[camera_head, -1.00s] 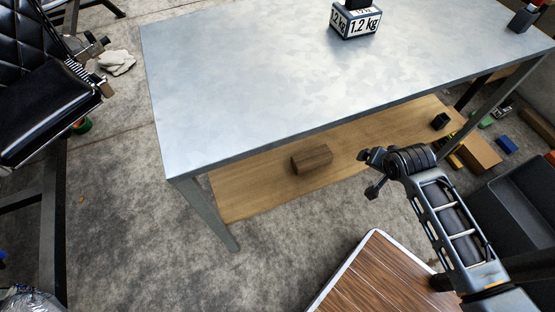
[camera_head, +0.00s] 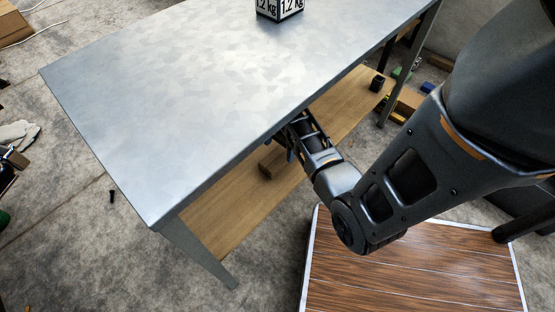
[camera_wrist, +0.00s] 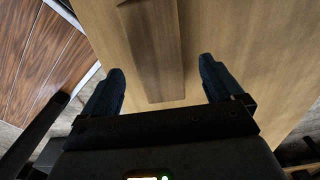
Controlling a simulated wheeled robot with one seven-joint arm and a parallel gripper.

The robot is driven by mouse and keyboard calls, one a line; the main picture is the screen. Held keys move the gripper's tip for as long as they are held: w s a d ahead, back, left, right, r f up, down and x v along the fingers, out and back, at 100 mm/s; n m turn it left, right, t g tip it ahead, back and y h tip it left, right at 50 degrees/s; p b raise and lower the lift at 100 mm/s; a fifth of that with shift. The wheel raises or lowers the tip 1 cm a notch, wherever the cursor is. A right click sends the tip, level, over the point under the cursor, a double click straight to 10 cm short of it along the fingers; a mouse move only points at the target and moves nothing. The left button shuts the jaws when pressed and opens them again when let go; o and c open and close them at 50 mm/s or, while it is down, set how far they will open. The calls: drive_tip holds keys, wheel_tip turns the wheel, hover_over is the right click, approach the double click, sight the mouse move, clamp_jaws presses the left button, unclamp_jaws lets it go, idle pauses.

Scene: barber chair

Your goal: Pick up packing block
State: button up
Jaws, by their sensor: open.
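The packing block, a brown wooden block (camera_head: 271,162), lies on the wooden lower shelf (camera_head: 225,213) under the metal table, partly hidden behind my arm in the head view. In the wrist view the block (camera_wrist: 152,48) runs lengthwise, its near end between the lines of my two fingers. My gripper (camera_wrist: 160,70) is open and empty, one finger on each side of the block with clear gaps. The fingertips are mostly hidden by the arm and table edge in the head view. I cannot tell their height above the shelf.
The metal tabletop (camera_head: 200,100) overhangs the shelf, close to my arm. A small black object (camera_head: 377,83) sits at the shelf's far end. A table leg (camera_head: 197,254) stands at the front.

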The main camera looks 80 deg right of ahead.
sight(280, 154)
wheel_tip(280, 154, down, 5)
drive_tip(key=shift+s+a+r+b, duration=0.1)
drive_tip(key=shift+r+b, duration=0.05)
drive_tip(key=shift+b, duration=0.9)
drive_tip(key=shift+c, duration=0.2)
drive_tip(key=shift+r, duration=0.1)
drive_tip(key=c, duration=1.1)
drive_tip(key=shift+c, duration=0.2)
drive_tip(key=shift+r, duration=0.15)
